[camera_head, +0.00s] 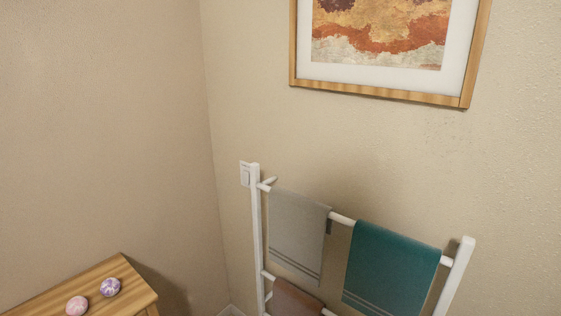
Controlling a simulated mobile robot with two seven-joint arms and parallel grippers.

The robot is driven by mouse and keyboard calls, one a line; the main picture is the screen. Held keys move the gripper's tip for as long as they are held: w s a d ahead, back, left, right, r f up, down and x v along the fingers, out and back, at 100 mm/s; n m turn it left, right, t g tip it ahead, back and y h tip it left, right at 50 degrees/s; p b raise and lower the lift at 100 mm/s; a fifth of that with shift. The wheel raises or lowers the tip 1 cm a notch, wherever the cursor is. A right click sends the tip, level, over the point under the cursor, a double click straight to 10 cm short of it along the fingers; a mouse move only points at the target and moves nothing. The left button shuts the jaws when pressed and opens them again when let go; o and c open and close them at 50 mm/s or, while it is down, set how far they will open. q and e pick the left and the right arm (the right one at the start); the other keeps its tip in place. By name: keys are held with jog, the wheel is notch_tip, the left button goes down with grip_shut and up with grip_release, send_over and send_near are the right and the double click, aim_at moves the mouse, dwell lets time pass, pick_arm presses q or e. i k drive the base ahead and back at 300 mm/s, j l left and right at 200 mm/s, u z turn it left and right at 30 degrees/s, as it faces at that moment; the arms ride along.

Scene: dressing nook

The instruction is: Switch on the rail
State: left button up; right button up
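A white towel rail (256,218) stands against the beige wall in the head view. A grey towel (298,235) and a teal towel (391,268) hang over its top bar. A brownish towel (294,299) hangs on a lower bar, partly cut off by the picture's bottom edge. A small white switch plate (245,174) is on the wall just left of the rail's left post top. I cannot tell its on or off state. Neither of my grippers is in view.
A wooden table or cabinet top (110,272) is at the lower left, with a pink ball (77,306) and a purple patterned ball (110,287) on it. A framed picture (385,95) hangs above the rail. The wall corner lies left of the switch.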

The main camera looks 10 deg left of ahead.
aim_at(247, 174)
jog(key=u, duration=0.5)
jog(key=i+j, duration=0.15)
jog(key=i, duration=0.15)
jog(key=z, duration=1.75)
jog(key=i+j, duration=0.1)
jog(key=j, duration=1.05)
jog(key=i+j, duration=0.15)
jog(key=j, duration=0.45)
